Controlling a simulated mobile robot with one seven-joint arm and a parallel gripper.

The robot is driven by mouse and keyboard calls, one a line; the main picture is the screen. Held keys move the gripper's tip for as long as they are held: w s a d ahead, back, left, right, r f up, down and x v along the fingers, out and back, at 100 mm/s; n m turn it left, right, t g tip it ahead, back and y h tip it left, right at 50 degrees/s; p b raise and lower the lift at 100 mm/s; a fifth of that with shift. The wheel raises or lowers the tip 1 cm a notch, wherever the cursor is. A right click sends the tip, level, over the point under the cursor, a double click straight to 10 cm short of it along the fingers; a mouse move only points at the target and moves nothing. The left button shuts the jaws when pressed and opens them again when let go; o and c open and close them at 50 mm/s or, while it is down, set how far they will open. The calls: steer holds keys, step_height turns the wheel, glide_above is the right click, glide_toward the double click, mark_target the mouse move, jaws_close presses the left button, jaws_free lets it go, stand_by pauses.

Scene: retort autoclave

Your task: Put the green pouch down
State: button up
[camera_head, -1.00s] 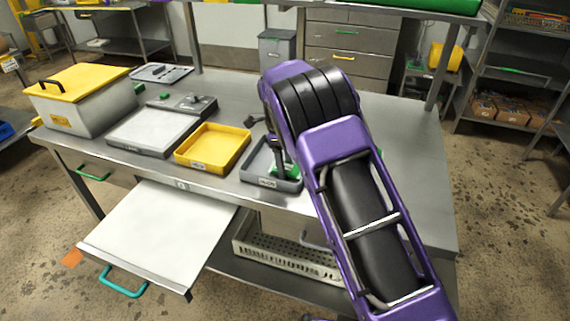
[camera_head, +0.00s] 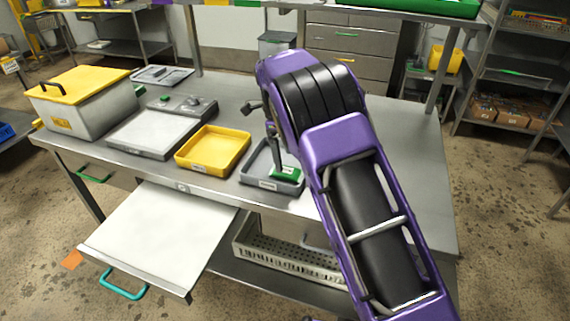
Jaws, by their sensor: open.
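The green pouch (camera_head: 285,173) lies in the front right part of the small grey tray (camera_head: 247,172) on the steel table. Its right side is close to my purple arm. My gripper (camera_head: 273,148) is open, with a dark finger reaching down just above and behind the pouch. The gripper appears apart from the pouch, though the arm hides part of it and the right side of the tray.
An empty yellow tray (camera_head: 237,139) stands just left of the grey tray. Further left are a flat scale-like plate (camera_head: 150,136) and a grey bin with a yellow lid (camera_head: 82,82). A pulled-out white shelf (camera_head: 160,240) juts from the table's front.

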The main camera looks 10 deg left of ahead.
step_height(320, 180, up, 8)
steer(key=shift+a+f+p, duration=0.25)
steer(key=shift+a+p, duration=0.1)
steer(key=shift+a, duration=0.1)
steer(key=shift+w, duration=0.15)
